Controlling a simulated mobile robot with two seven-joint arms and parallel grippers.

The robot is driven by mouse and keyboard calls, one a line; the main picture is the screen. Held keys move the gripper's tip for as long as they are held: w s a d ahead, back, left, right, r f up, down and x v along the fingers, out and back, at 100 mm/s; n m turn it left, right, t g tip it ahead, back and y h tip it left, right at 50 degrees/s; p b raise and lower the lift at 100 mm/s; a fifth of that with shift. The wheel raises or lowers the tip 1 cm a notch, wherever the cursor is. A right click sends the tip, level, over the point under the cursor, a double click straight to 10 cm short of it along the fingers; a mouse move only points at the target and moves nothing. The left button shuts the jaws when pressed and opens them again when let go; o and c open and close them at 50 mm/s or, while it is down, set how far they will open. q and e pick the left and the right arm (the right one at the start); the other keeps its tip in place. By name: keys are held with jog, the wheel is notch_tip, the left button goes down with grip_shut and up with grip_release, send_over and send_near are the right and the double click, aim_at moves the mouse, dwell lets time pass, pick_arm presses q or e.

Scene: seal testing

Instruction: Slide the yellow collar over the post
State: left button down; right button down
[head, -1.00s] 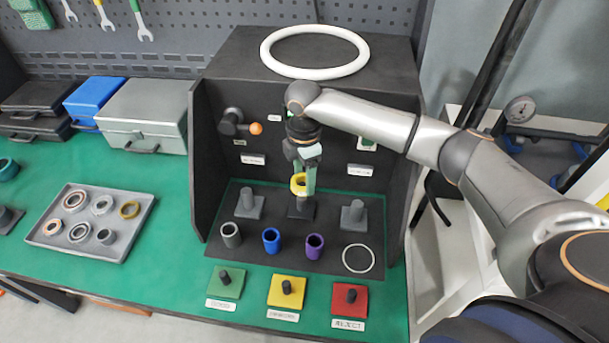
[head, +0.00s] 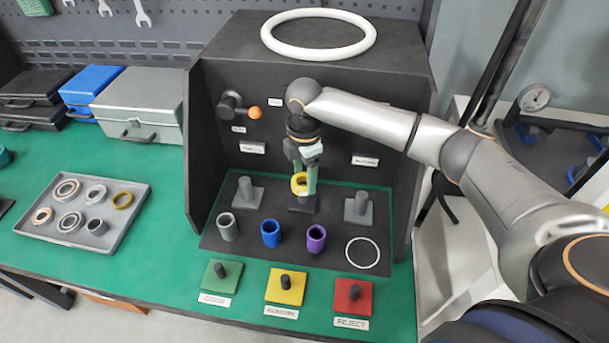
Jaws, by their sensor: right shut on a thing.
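The yellow collar (head: 299,184) is held between the fingers of my right gripper (head: 304,183), which is shut on it and points down inside the dark booth. The collar is in front of and above a dark base (head: 302,209) in the middle of the back row. The post there is mostly hidden by the collar and fingers, so I cannot tell whether the collar is around it. A grey post (head: 246,188) stands to the left and another grey post (head: 361,205) to the right, both bare. My left gripper is out of view.
In front stand a grey collar (head: 227,226), a blue collar (head: 270,233), a purple collar (head: 316,239) and a white ring (head: 362,252). Green (head: 221,275), yellow (head: 285,286) and red (head: 353,295) plates with pegs lie nearer. Booth walls (head: 210,130) flank the work area. A ring tray (head: 135,205) is left.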

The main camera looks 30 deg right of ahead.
dwell(0.6)
jog(key=shift+f, duration=0.35)
grip_release()
jog(key=shift+r, duration=0.15)
notch_tip(320, 180, up, 2)
jog(key=p, duration=0.3)
jog(key=shift+r, duration=0.25)
jog(key=shift+r+p, duration=1.15)
jog(key=shift+p, duration=0.15)
